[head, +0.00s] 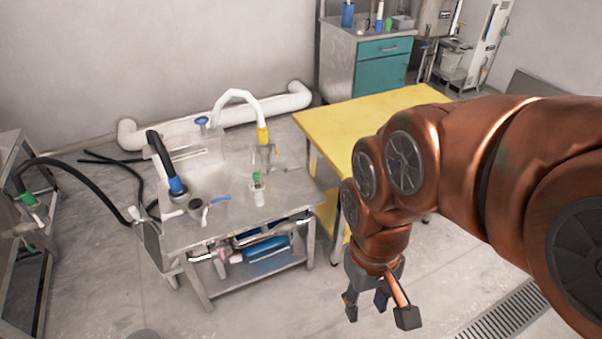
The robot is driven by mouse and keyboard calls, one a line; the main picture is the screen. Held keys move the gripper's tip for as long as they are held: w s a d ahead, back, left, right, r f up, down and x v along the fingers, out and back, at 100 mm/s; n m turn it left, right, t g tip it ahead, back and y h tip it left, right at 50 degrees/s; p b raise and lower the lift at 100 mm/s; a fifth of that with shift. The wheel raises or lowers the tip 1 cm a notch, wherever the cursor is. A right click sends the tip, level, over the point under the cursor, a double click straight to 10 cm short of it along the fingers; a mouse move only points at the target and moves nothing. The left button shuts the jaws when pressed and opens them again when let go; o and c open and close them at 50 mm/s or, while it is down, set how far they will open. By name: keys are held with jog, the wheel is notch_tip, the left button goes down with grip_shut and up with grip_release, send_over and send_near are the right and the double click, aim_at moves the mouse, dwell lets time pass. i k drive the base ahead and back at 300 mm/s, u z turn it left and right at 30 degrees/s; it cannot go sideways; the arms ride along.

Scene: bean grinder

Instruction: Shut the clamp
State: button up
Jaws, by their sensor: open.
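My gripper (377,308) hangs from the copper-coloured arm at the lower right, fingers spread and pointing down, empty. It is over the floor, to the right of the metal bench (235,217). On the bench stands the grinder equipment, with a black hose with a blue collar (176,186) and a white hose with a yellow collar (262,135). A small fitting with a green part (257,179) and a blue-handled piece (221,198) are on the bench top. I cannot tell which part is the clamp; the fittings are too small to make out.
A yellow table (365,110) stands behind and right of the bench, partly covered by my arm. A teal-fronted cabinet (382,72) is at the back. A black hose (80,178) runs to the left rack. Open floor lies in front of the bench.

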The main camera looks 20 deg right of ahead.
aim_at(275, 166)
jog(key=u, duration=0.1)
jog(key=i, duration=1.05)
jog(key=u, duration=0.8)
